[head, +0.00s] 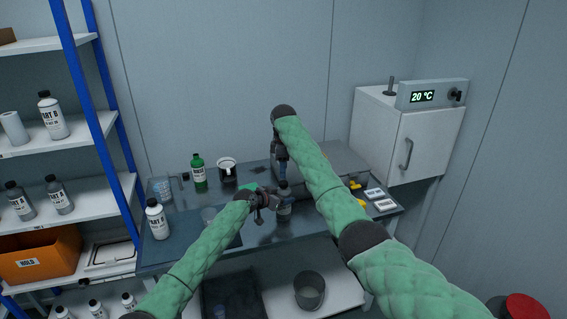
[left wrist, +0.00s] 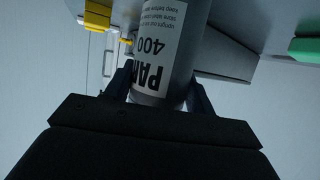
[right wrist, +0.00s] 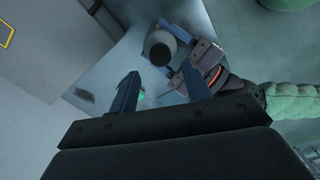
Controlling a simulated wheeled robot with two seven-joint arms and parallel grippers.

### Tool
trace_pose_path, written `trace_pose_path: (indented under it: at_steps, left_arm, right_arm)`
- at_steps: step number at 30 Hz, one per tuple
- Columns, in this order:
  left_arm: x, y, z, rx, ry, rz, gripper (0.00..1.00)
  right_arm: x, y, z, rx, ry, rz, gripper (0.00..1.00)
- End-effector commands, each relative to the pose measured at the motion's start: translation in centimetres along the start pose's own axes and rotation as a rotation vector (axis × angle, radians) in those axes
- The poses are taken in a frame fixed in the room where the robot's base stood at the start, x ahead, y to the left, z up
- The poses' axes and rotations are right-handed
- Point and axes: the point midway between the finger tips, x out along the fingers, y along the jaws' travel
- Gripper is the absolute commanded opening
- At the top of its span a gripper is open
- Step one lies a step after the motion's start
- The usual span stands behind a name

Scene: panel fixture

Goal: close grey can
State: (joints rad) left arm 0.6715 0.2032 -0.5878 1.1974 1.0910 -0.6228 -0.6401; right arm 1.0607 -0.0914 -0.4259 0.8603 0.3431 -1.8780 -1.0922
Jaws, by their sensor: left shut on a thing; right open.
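The grey can (head: 284,208) stands upright over the bench, with a dark round top. Its white label with black print shows in the left wrist view (left wrist: 163,50). My left gripper (head: 264,201) is shut around its side. The right wrist view shows the can (right wrist: 178,35) from above, with a dark disc on top; I cannot tell whether the cap is tight or loose. My right gripper (head: 282,170) points down above the can. Its open fingers (right wrist: 160,88) have nothing between them, and the can lies beyond them.
Yellow items (head: 358,201) lie at the right. A white cabinet (head: 400,135) stands behind them, and a shelf rack (head: 95,130) is at the left.

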Motion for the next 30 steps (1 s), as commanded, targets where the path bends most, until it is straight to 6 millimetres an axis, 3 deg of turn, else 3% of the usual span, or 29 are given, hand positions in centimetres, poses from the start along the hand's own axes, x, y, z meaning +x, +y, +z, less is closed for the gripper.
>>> trace_pose_path:
  at_steps: [3,12,25,30]
  left_arm:
    - [0.0,0.0,0.0,0.0,0.0,0.0,0.0]
    - [0.0,0.0,0.0,0.0,0.0,0.0,0.0]
    - [0.0,0.0,0.0,0.0,0.0,0.0,0.0]
    - [0.0,0.0,0.0,0.0,0.0,0.0,0.0]
  right_arm:
    - [1.9,-0.1,0.0,0.0,-0.001,-0.003,0.48]
    - [5.2,0.0,0.0,0.0,0.0,-0.001,0.48]
    - [5.8,0.0,0.0,0.0,0.0,0.0,0.48]
    - [5.8,0.0,0.0,0.0,0.0,0.0,0.17]
